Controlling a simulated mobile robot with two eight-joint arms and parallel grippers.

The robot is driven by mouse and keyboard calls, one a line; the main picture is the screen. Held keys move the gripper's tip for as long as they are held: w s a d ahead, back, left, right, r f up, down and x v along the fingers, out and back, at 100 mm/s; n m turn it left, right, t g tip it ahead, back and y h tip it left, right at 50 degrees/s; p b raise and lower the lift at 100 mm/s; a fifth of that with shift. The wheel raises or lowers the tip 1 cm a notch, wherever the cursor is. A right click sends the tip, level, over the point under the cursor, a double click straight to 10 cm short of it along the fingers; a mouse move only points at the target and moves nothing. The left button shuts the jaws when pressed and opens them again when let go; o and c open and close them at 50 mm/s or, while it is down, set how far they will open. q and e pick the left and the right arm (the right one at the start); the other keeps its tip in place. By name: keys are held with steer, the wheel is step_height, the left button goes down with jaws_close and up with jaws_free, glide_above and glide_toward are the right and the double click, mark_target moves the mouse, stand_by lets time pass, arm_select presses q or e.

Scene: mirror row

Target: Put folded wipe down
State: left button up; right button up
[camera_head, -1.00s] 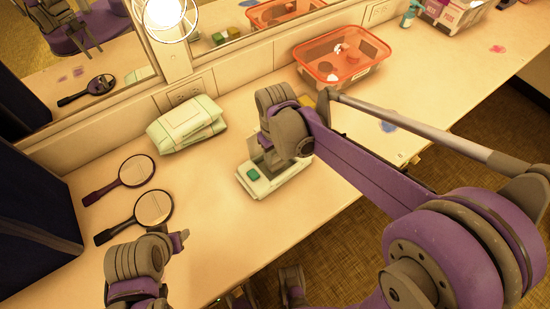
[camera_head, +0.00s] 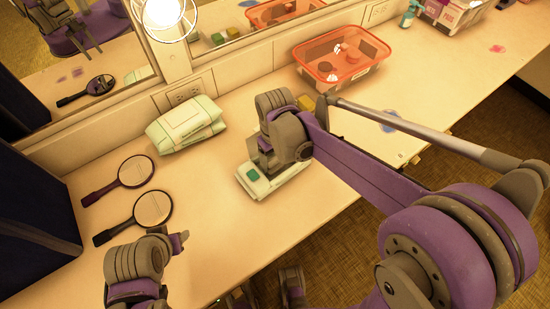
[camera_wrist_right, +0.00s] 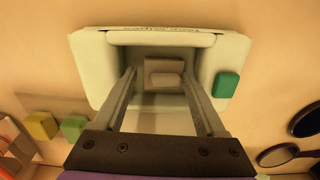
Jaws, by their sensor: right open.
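A pale tray-like holder with a green square (camera_head: 253,174) lies on the counter under my right gripper. In the right wrist view the holder (camera_wrist_right: 90,70) has a raised rim around a recess, and its green block (camera_wrist_right: 225,85) is on the right. My right gripper (camera_wrist_right: 160,85) is open, its two fingers reaching down over the recess. A small grey-brown block-like piece (camera_wrist_right: 163,72) shows between the fingers; I cannot tell whether it is the folded wipe. My left gripper (camera_head: 178,243) is at the lower left, apart from everything; its jaw opening is unclear.
A pale wipes pack (camera_head: 185,125) lies near the wall. Two hand mirrors (camera_head: 136,171) (camera_head: 153,208) lie at the left. An orange bin (camera_head: 343,60) stands at the back, with a yellow block (camera_head: 305,102) nearer. The counter between mirrors and holder is clear.

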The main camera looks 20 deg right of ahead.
mark_target(275, 161)
arm_select(q)
steer(key=shift+w+r+p, duration=0.1)
steer(key=shift+r+p, duration=0.65)
steer(key=shift+r, duration=0.1)
arm_select(e)
step_height(275, 161, up, 12)
steer(key=s+d+f+m+t, duration=0.1)
steer(key=s+d+f, duration=0.1)
steer(key=s, duration=0.3)
steer(key=s+d+f+m+t, duration=0.1)
steer(key=s+d+f+t, duration=0.1)
steer(key=s, duration=0.3)
steer(key=s+d+f+m+t, duration=0.2)
steer(key=s+f, duration=0.2)
steer(key=s, duration=0.1)
steer(key=shift+s+d+f, duration=0.15)
steer(key=shift+s+d, duration=0.1)
steer(key=shift+d, duration=0.05)
arm_select(q)
steer(key=shift+r, duration=0.1)
